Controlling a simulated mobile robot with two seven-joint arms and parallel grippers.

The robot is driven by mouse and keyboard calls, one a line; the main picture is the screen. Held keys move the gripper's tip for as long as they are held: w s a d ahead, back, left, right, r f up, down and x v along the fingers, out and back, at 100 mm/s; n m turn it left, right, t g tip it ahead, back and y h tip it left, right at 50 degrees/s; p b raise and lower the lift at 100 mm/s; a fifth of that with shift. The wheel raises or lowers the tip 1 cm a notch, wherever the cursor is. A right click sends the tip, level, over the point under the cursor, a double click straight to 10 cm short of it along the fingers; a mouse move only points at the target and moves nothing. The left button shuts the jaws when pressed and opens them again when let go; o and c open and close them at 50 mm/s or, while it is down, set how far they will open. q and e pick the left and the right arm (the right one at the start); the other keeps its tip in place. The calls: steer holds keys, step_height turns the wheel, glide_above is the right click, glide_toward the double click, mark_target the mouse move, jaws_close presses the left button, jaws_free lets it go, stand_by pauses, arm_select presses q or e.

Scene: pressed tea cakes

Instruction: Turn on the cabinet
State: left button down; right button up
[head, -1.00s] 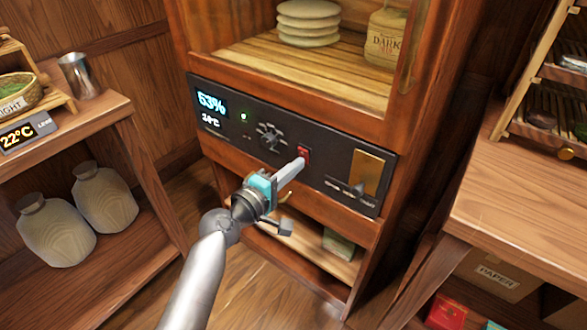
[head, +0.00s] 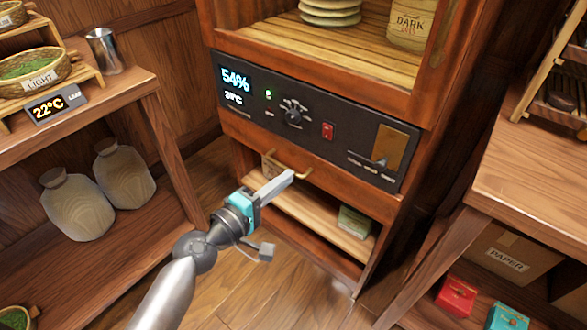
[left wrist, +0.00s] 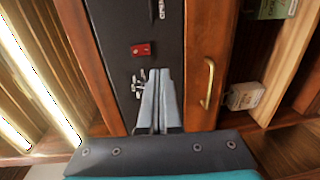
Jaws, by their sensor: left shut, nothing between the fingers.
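The wooden cabinet (head: 310,165) stands in the middle of the head view, with a black control panel (head: 350,150) across its front. The panel has a lit display (head: 235,85) reading 54%, a small green light (head: 268,94), a dark knob (head: 293,117) and a red rocker switch (head: 328,131). The switch also shows in the left wrist view (left wrist: 141,49), beyond the fingertips. My left gripper (head: 285,182) is shut and empty, below the panel in the head view and apart from the switch. Its closed fingers also show in the left wrist view (left wrist: 164,85). My right gripper is out of view.
A brass drawer handle (head: 288,165) is close by the left gripper. A shelf with stoneware jars (head: 78,208) stands at left, and a wooden table (head: 525,165) at right with a paper box (head: 510,260) below. Open floor lies in front of the cabinet.

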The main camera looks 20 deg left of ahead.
arm_select(q)
steer(key=shift+s+a, duration=0.25)
steer(key=shift+s, duration=0.4)
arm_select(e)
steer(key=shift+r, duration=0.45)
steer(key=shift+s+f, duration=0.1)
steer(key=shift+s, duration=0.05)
